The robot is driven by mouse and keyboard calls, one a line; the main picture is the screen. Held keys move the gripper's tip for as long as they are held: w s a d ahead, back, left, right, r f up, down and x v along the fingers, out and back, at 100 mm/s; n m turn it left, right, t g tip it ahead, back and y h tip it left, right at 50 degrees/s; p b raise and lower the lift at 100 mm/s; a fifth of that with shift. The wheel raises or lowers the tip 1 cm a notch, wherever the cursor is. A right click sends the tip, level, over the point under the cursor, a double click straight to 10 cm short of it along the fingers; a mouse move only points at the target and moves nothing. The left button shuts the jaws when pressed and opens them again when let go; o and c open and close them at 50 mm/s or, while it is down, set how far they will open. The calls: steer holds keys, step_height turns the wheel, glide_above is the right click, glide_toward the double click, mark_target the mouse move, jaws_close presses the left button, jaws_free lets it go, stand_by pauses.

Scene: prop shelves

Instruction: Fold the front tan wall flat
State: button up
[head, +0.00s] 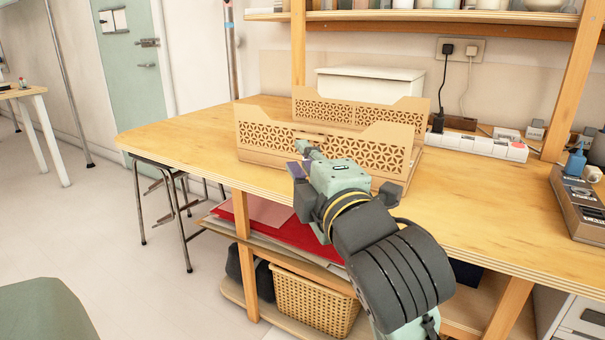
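A tan crate with cut-out lattice walls stands on the wooden table. Its front tan wall (376,152) is upright, with a dip in its top edge. The rear tan wall (352,112) is also upright behind it. I see no side walls standing between them. My gripper (300,157) is in front of the front wall, near its middle, and hides part of its lower half. I cannot tell whether the fingers touch the wall. The finger gap is too small and turned away to judge.
A white box (368,84) stands behind the crate. A white power strip (478,146) and a grey-brown organiser (580,205) lie to the right. The wooden table (185,135) is clear left of the crate. Shelf posts rise behind, and a lower shelf holds a woven basket (312,303).

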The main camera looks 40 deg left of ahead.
mark_target(310, 139)
steer(key=shift+w+d+f+h, duration=0.25)
steer(key=shift+f+h, duration=0.15)
steer(key=shift+f, duration=0.25)
steer(key=shift+c, duration=0.7)
steer(key=shift+p, duration=0.3)
steer(key=shift+c, duration=0.6)
steer(key=shift+w+a+r+p, duration=0.2)
steer(key=shift+a+p, duration=0.1)
steer(key=shift+p, duration=0.25)
jaws_close()
steer(key=w+d+p+x, duration=0.1)
steer(key=p+x, duration=0.4)
steer(key=x, duration=0.7)
steer(key=shift+w+p, duration=0.3)
steer(key=shift+w, duration=0.45)
steer(key=shift+d+f, duration=0.1)
